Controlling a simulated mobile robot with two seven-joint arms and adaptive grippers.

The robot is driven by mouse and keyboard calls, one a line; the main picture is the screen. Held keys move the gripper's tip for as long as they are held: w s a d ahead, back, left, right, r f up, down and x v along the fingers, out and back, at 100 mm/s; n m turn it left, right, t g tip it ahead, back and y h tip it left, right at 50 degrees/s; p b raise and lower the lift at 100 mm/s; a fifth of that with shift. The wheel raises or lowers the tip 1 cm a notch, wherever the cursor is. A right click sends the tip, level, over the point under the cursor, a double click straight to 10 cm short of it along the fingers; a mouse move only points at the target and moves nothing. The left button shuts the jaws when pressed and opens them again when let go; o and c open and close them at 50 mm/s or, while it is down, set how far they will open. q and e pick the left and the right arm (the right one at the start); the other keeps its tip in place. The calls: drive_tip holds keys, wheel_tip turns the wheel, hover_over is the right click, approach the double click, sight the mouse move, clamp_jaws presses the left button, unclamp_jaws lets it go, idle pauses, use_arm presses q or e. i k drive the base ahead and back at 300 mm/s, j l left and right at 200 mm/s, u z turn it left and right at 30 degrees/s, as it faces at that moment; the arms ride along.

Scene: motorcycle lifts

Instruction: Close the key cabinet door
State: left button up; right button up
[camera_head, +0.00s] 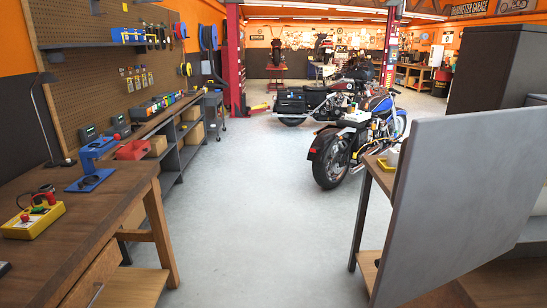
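A large flat grey panel (465,200) stands upright and angled close to me at the right. It looks like a cabinet door swung open, but I cannot tell for sure that it is the key cabinet's door. No handle, hinge, keys or cabinet body can be made out on or beside it. It hides part of a wooden workbench (378,176) behind it. Neither of my grippers shows in the head view.
A wooden workbench (120,190) with a yellow control box (33,222) and a blue stand (92,180) is at the left. Open grey floor (260,200) lies between the benches. Motorcycles (345,145) stand farther back. A tall dark cabinet (495,65) is behind the panel.

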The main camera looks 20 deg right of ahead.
sight(466, 187)
drive_tip(key=i+j+z, duration=0.1)
drive_tip(key=z, duration=0.4)
drive_tip(key=i+j+z, duration=0.2)
drive_tip(key=z, duration=0.25)
drive_tip(key=i+j+z, duration=0.15)
drive_tip(key=z, duration=0.35)
drive_tip(key=i+j+z, duration=0.15)
drive_tip(key=z, duration=0.3)
drive_tip(key=j+z, duration=0.4)
drive_tip(key=i+j+z, duration=0.1)
drive_tip(key=z, duration=0.35)
drive_tip(key=i+j+z, duration=0.1)
drive_tip(key=j+z, duration=0.7)
drive_tip(key=j, duration=0.15)
drive_tip(key=k+j, duration=0.1)
drive_tip(key=j, duration=0.25)
drive_tip(key=k+j+z, duration=0.1)
drive_tip(key=j, duration=0.25)
drive_tip(key=k+j, duration=0.15)
drive_tip(key=j, duration=0.2)
drive_tip(key=k+j, duration=0.15)
drive_tip(key=j, duration=0.15)
drive_tip(key=j+z, duration=0.05)
